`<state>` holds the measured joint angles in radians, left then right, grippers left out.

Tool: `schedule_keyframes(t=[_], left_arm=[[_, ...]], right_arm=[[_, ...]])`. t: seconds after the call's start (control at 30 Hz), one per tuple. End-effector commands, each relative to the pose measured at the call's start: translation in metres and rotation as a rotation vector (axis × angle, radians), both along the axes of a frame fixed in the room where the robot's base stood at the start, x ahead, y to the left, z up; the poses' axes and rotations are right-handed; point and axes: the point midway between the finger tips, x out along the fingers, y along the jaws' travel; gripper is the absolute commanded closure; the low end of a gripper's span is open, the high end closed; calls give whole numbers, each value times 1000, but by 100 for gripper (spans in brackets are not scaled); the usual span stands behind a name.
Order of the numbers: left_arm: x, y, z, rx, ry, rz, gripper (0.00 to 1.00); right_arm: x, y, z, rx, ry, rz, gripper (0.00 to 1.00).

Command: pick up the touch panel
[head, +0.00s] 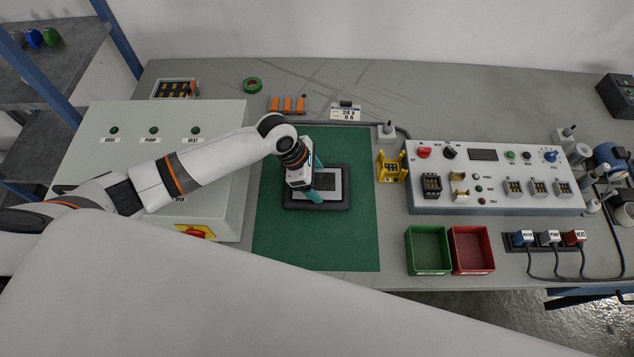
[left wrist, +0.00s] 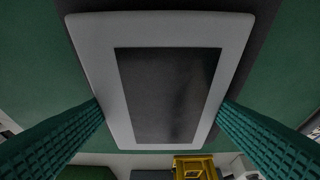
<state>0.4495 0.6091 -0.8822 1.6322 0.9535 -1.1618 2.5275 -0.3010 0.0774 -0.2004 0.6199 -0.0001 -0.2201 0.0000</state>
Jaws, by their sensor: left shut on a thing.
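The touch panel (head: 328,184), a light grey plate with a dark screen, is over a black pad or frame (head: 345,203) on the green mat (head: 350,245). My left gripper (head: 316,179) is shut on it, with teal fingers at opposite edges. In the left wrist view the touch panel (left wrist: 170,95) fills the space between the ribbed fingers, its screen facing the camera. Dark material shows behind its upper right edge. I cannot tell how far the panel is off the pad. My right gripper is not in view.
A grey control cabinet (head: 90,150) is left of the mat. A yellow holder (head: 391,168), a control console (head: 490,195), a green bin (head: 428,250) and a red bin (head: 472,250) are to the right. Orange connectors (head: 287,104) and a green tape roll (head: 252,85) lie behind.

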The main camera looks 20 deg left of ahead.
Motion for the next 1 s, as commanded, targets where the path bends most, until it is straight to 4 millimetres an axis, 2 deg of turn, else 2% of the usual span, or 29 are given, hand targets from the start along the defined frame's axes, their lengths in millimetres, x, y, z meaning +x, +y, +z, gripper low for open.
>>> schedule_keyframes(t=[0.03, 0.3, 0.37, 0.73, 0.87, 1.0], left_arm=[[-2, 4, -7, 13, 5, 1, 55], [-2, 5, -2, 14, 4, 0, 55], [-1, 4, 5, 14, 3, 0, 55], [0, 2, 80, 6, -2, 0, 55], [-2, 3, 91, 6, 1, -33, 55], [-15, 7, 86, 7, 3, -207, 55]], right_arm=[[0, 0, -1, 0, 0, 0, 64], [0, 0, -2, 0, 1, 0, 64], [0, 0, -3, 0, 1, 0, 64], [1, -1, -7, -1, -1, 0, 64], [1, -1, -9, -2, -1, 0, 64], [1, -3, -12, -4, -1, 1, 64]])
